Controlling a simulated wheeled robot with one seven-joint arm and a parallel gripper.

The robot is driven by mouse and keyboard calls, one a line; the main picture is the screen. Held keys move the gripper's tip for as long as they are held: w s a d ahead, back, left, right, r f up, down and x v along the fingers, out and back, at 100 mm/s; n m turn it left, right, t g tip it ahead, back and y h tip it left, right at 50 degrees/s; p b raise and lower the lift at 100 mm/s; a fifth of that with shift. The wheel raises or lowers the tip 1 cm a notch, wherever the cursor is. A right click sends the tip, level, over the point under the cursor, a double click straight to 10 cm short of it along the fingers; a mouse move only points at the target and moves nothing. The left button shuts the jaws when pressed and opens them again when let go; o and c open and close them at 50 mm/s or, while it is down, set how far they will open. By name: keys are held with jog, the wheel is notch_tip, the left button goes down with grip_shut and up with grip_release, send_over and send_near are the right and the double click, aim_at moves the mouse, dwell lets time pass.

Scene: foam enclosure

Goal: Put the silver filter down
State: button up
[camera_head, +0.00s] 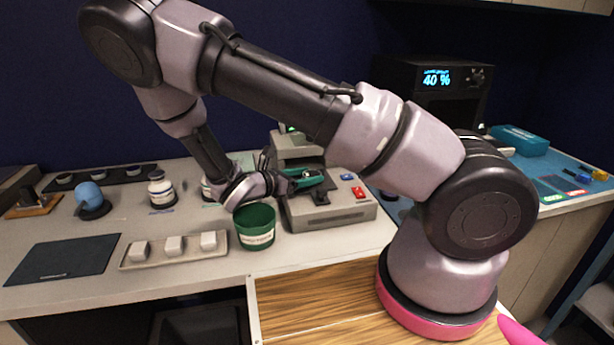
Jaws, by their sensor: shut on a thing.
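My gripper (302,181) is at the front of the grey machine (345,211), above its base and to the right of the green cup (256,228). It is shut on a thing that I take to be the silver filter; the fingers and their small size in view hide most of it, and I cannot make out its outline. A green part shows at the fingers. A small dark piece shows just below the gripper on the machine's base; I cannot tell whether the held thing touches it.
A tray (127,263) with three white blocks and a black mat (62,258) lie left of the cup. A blue round object (90,194) and a white jar (161,190) stand farther back. A dark box with a display (436,78) stands at the back right.

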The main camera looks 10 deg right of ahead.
jog(key=o, duration=1.4)
jog(key=shift+f, duration=0.1)
jog(key=shift+c, duration=0.2)
